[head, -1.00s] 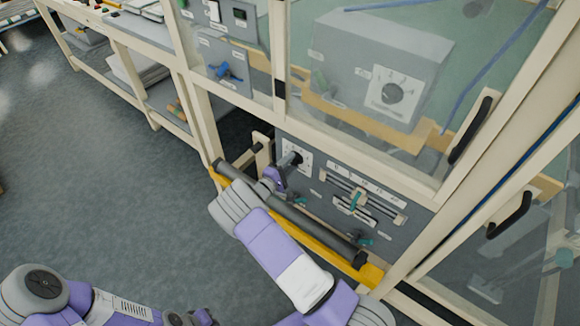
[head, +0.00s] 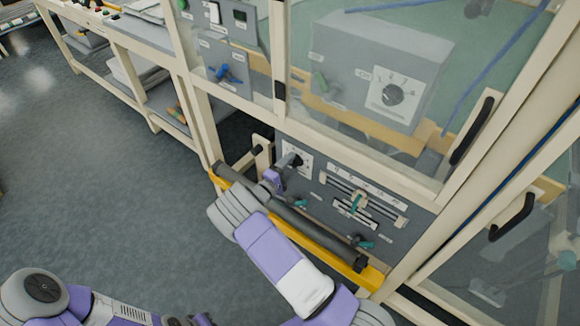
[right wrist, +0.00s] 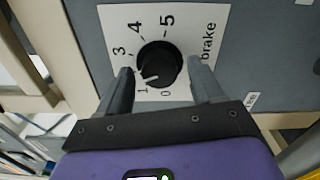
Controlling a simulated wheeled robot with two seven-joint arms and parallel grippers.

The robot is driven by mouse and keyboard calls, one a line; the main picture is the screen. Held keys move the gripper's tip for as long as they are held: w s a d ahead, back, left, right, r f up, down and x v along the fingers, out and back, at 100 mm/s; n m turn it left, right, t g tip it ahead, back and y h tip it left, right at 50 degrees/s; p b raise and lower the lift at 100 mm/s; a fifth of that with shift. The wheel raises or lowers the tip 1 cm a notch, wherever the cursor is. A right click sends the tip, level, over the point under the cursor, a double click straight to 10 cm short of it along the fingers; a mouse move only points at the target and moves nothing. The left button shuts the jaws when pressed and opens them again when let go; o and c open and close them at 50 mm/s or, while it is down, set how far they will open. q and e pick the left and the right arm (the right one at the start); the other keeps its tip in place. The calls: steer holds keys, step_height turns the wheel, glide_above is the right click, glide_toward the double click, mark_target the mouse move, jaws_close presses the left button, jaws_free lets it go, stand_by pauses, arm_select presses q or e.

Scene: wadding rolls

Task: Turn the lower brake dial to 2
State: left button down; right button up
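The lower brake dial (right wrist: 158,63) is a round black knob on a white plate marked "brake", with 0, 1, 3, 4 and 5 visible; the 2 is hidden behind a finger. Its white mark points down, near the 1. My right gripper (right wrist: 161,68) is open, with one finger on each side of the knob and a small gap showing on both sides. In the head view my right gripper (head: 283,170) is at the lower panel and partly covers the dial's plate (head: 304,158).
An upper dial (head: 391,95) sits on a grey box behind the clear guard. A dark roller (head: 310,222) and a yellow rail (head: 330,257) run in front of the lower panel. A slider with a teal handle (head: 356,203) is right of the dial.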

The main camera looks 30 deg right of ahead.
steer(key=p+v, duration=0.1)
steer(key=v, duration=0.6)
steer(key=shift+a, duration=0.25)
steer(key=shift+s, duration=0.15)
stand_by(0.3)
